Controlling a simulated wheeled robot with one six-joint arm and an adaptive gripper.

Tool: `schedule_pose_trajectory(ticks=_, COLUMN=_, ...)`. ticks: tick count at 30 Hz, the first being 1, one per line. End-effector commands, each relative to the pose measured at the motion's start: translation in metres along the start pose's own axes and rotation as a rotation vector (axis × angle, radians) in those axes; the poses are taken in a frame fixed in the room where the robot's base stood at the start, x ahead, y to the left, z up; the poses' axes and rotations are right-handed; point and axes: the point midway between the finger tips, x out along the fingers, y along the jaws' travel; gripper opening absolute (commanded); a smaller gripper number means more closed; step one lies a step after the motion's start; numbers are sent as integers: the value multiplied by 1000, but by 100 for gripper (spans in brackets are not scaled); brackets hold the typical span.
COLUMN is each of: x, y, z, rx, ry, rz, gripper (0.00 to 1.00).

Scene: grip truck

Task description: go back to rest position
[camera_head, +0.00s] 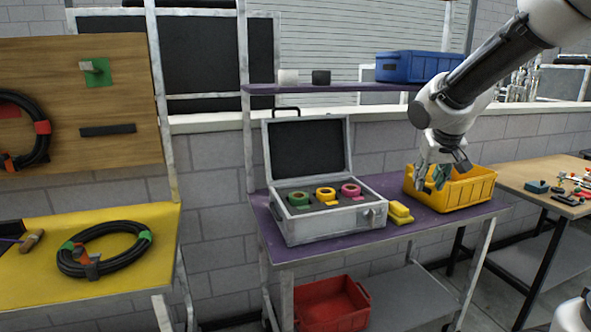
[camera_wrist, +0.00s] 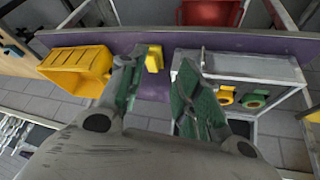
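My gripper (camera_head: 436,177) hangs at the end of my arm in the head view, in front of the yellow bin (camera_head: 468,190) as seen there. In the wrist view my gripper (camera_wrist: 155,85) has its two green-padded fingers apart, with nothing held between them. The yellow bin (camera_wrist: 85,72) is left of the fingers there. The yellow block (camera_wrist: 154,60) lies on the purple shelf beyond the gap. The head view does not show the fingertips clearly.
An open silver case (camera_head: 330,222) with green, yellow and pink rolls stands on the purple shelf (camera_head: 400,185). Yellow blocks (camera_head: 400,212) lie beside it. A blue bin (camera_head: 412,67) is on the upper shelf, near my arm. A red bin (camera_head: 330,302) sits below.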

Motion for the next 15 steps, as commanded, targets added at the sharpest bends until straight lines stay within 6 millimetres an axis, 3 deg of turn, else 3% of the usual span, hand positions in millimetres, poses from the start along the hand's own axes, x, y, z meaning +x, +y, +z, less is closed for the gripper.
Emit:
schedule_pose_trajectory(ticks=3, x=-41, y=29, z=87, rx=-113, ry=-161, rz=3, gripper=34)
schedule_pose_trajectory(ticks=7, x=-84, y=40, z=176, rx=-163, ry=-279, rz=-67, gripper=34)
schedule_pose_trajectory(ticks=10, x=-105, y=40, z=212, rx=-105, ry=-269, rz=-107, gripper=34)
schedule_pose_trajectory(ticks=15, x=-126, y=47, z=222, rx=-55, ry=-163, rz=-110, gripper=34)
